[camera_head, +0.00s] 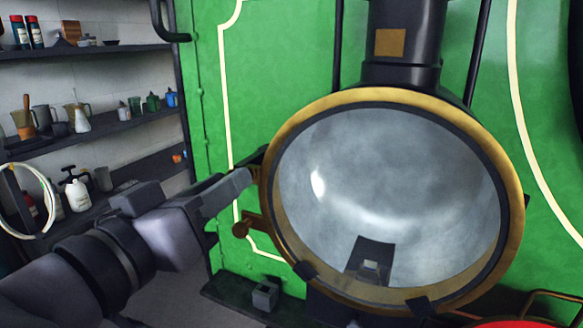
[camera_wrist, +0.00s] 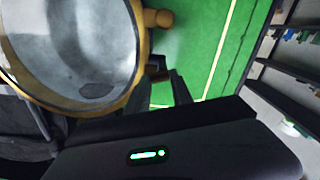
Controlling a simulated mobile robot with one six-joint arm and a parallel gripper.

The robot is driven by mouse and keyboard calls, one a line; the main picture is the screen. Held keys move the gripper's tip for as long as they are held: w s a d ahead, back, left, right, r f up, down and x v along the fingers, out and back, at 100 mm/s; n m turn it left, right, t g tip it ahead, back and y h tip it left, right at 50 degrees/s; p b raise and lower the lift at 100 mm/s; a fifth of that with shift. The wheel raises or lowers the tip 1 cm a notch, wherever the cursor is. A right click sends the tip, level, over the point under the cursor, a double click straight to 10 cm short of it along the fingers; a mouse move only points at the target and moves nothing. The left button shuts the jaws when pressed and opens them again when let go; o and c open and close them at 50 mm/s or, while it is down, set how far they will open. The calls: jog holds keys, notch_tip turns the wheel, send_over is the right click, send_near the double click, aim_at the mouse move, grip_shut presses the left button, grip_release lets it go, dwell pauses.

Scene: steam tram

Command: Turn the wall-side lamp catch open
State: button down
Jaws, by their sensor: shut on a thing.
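The large round lamp (camera_head: 390,190) has a brass rim and a grey, cloudy glass front. It also fills the upper left of the wrist view (camera_wrist: 75,45). My gripper (camera_head: 258,168) reaches in from the left to the rim's left side, the side towards the shelved wall. Its two dark fingers (camera_wrist: 160,88) are shut on a small part at the rim, apparently the wall-side lamp catch (camera_wrist: 156,66). The fingers hide most of that part, so its exact angle cannot be told. A copper-coloured knob (camera_head: 242,229) sticks out from the rim just below my gripper; it shows in the wrist view too (camera_wrist: 158,18).
The green tram front (camera_head: 290,45) stands behind the lamp, with a black chimney-like column (camera_head: 404,45) above it. Shelves (camera_head: 90,130) with bottles, jugs and cups line the wall at left. A dark ledge with a small grey block (camera_head: 265,295) lies below.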

jog(key=n+p, duration=0.5)
jog(key=r+n+p, duration=0.1)
jog(key=n+p, duration=0.1)
jog(key=shift+a+p, duration=0.1)
jog(key=shift+p, duration=0.25)
jog(key=n+p, duration=0.5)
jog(key=p, duration=0.1)
jog(key=shift+w, duration=0.1)
jog(key=shift+a+f+n+p, duration=0.1)
jog(key=shift+f+n+p, duration=0.1)
jog(key=shift+n+p, duration=0.75)
jog(key=shift+f, duration=0.1)
jog(key=c, duration=1.1)
grip_release()
jog(key=shift+w, duration=0.1)
